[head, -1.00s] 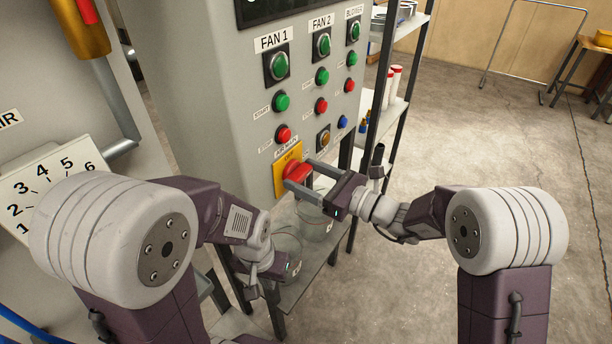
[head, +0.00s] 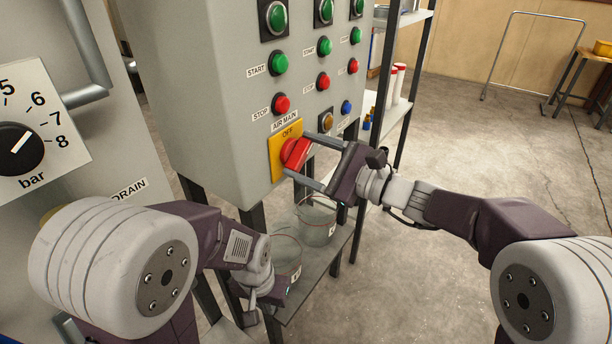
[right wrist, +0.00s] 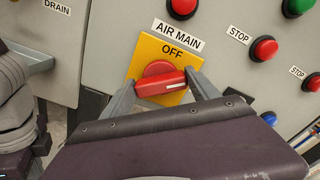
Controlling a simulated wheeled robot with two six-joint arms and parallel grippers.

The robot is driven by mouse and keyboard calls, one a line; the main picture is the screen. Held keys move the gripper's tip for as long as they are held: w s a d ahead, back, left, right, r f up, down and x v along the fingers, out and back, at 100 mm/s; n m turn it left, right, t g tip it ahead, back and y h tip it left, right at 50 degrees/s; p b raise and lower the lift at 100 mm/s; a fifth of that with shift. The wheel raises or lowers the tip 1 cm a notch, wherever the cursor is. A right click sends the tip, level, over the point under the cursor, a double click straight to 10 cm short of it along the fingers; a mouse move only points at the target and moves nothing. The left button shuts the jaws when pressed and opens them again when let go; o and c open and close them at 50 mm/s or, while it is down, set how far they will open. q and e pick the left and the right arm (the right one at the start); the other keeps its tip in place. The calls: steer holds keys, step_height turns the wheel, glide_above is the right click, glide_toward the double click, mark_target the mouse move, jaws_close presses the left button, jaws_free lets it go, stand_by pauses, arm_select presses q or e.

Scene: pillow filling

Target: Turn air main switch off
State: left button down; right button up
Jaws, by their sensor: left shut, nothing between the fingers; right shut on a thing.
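The air main switch (head: 296,152) is a red rotary handle on a yellow plate marked OFF, low on the grey panel. In the right wrist view the handle (right wrist: 161,82) lies roughly crosswise below the word OFF. Its white mark is at the right end, away from OFF. My right gripper (head: 295,152) has one finger on either side of the handle and is shut on it. My left gripper (head: 284,292) is shut and empty, low in front of the shelf, well away from the switch; its fingertips are small and partly hidden.
Red stop button (head: 281,104) and green start button (head: 279,63) sit above the switch, with more buttons to the right. A pressure dial (head: 20,148) is on the left. Glass jars (head: 318,222) stand on a low shelf below. Open floor lies to the right.

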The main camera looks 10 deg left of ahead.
steer(key=n+b, duration=0.2)
steer(key=b, duration=0.2)
steer(key=n+b, duration=0.3)
steer(key=b, duration=0.1)
steer(key=f+n+b, duration=0.1)
steer(key=n+b, duration=0.2)
steer(key=b, duration=0.1)
steer(key=shift+s, duration=0.1)
steer(key=shift+r+n+b, duration=0.2)
steer(key=shift+n+b, duration=1.2)
steer(key=shift+b, duration=0.1)
steer(key=o, duration=1.4)
steer(key=shift+c, duration=0.2)
steer(key=v, duration=0.9)
steer(key=shift+p, duration=0.4)
